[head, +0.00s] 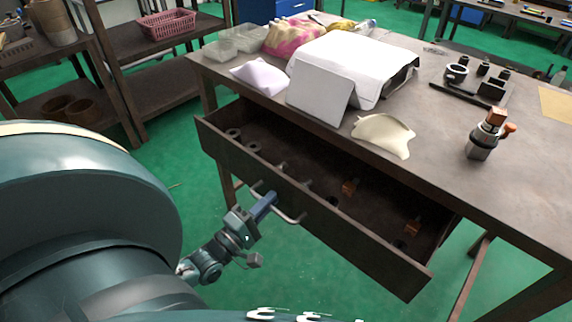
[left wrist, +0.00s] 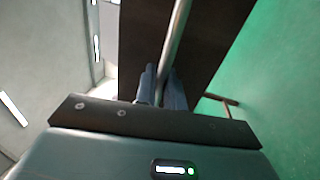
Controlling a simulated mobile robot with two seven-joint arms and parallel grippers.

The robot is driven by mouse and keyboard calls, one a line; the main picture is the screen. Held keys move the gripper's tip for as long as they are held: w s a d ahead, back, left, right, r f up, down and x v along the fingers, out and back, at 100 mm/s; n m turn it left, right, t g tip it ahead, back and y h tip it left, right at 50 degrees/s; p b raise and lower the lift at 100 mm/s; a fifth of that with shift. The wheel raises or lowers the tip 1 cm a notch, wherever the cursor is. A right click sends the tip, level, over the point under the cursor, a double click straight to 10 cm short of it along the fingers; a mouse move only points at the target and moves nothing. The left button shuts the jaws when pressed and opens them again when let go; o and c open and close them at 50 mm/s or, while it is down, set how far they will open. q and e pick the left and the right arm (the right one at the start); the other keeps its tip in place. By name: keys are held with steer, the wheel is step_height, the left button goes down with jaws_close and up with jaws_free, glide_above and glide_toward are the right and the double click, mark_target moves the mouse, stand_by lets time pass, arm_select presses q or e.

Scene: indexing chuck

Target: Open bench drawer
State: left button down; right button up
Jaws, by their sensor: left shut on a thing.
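The bench drawer (head: 290,200) is pulled well out from under the bench top, and its inside shows. Several small metal and orange-brown parts lie in it. Its bar handle (head: 291,216) runs along the drawer front. My left gripper (head: 268,200) is shut on the handle near its middle. In the left wrist view, the blue fingers (left wrist: 162,88) sit on both sides of the handle bar (left wrist: 176,45), against the dark drawer front (left wrist: 215,40). My right gripper is not in view.
The bench top (head: 440,130) carries a white box (head: 350,65), a cream cloth (head: 383,134), a chuck-like device (head: 485,135) and clear bins. A shelf with a pink basket (head: 167,24) stands at the left. Green floor is free before the drawer.

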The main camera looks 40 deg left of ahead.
arm_select(q)
steer(key=r+p+v, duration=0.1)
steer(key=v, duration=0.6)
steer(key=shift+s+r+p, duration=0.2)
steer(key=shift+s+p, duration=0.1)
steer(key=shift+s, duration=0.25)
steer(key=c, duration=1.6)
jaws_free()
steer(key=shift+c, duration=0.2)
steer(key=b+v, duration=0.1)
steer(key=v, duration=1.2)
steer(key=shift+b, duration=0.35)
steer(key=shift+a, duration=0.1)
